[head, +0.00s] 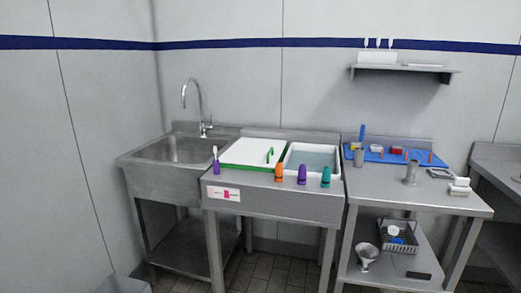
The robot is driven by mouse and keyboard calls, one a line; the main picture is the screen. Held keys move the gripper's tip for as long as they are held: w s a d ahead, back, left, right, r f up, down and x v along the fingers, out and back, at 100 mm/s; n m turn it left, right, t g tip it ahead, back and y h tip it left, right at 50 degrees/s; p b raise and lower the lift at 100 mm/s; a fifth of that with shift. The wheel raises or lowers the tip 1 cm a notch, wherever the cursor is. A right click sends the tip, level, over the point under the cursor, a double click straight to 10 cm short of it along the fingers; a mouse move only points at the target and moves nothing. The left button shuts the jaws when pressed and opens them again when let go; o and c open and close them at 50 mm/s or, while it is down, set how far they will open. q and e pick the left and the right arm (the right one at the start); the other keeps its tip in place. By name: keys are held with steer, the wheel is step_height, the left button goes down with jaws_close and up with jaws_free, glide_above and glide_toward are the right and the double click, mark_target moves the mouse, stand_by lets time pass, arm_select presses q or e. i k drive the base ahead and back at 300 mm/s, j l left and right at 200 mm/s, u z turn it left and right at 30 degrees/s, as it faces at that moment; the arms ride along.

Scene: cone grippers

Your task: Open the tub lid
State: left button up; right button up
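A flat white lid (245,152) with a green rim and a green upright handle (270,155) lies on the middle steel counter, just right of the sink. It looks shut over what is under it, which is hidden. Beside it on the right is a white-rimmed tub (313,174) with bluish-grey contents, uncovered. Neither of my grippers shows in the head view.
Orange (279,172), purple (302,174) and teal (326,177) items stand along the counter's front edge. A sink (180,150) is left; a blue mat (375,155) with small items is right.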

mark_target(249, 151)
steer(key=i+u, duration=0.2)
steer(key=i, duration=0.5)
steer(key=i+l+u, duration=0.2)
steer(key=i, duration=0.45)
